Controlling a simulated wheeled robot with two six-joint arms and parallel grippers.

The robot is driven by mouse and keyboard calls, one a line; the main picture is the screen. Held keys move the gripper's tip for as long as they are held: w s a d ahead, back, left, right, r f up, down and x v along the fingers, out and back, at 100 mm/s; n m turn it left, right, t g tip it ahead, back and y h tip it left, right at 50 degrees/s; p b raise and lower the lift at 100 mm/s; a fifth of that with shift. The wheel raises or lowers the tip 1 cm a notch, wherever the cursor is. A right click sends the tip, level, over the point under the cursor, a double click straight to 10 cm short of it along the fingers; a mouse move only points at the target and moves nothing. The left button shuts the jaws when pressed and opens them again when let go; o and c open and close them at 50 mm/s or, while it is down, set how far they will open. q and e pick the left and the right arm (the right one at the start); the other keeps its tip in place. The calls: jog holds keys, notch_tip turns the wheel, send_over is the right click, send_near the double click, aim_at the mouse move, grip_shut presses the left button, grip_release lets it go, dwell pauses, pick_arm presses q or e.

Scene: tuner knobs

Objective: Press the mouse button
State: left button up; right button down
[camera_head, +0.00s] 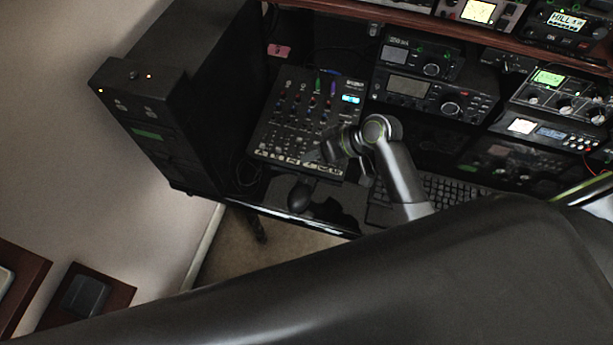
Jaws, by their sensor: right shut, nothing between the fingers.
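The dark computer mouse (300,197) lies on the glossy black desk near its front edge, left of the keyboard. My right gripper (322,154) is above the lower right part of the mixer, up and to the right of the mouse in the picture. It is shut and empty, and looks apart from the mouse. Its fingertips are small and dark against the mixer, so their height above the desk is hard to tell. The mouse's buttons are too dark to make out. My left gripper is not in view.
A mixer (272,130) with knobs lies behind the mouse. The keyboard (452,190) is to the right, partly hidden by my arm. A black computer tower (190,90) stands left. Stacked radios (408,88) are at the back. Some bare desk (338,212) shows beside the mouse.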

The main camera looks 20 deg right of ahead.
aim_at(311, 181)
notch_tip(311, 181, down, 8)
jog(key=b, duration=0.7)
jog(key=shift+w+f+b, duration=0.1)
jog(key=shift+b, duration=0.2)
jog(key=shift+f, duration=0.35)
jog(key=shift+f, duration=0.2)
dwell(1.2)
jog(key=shift+f, duration=0.2)
jog(key=shift+f+b, duration=0.3)
dwell(0.5)
dwell(0.4)
jog(key=shift+r+p, duration=0.7)
jog(key=shift+p, duration=0.2)
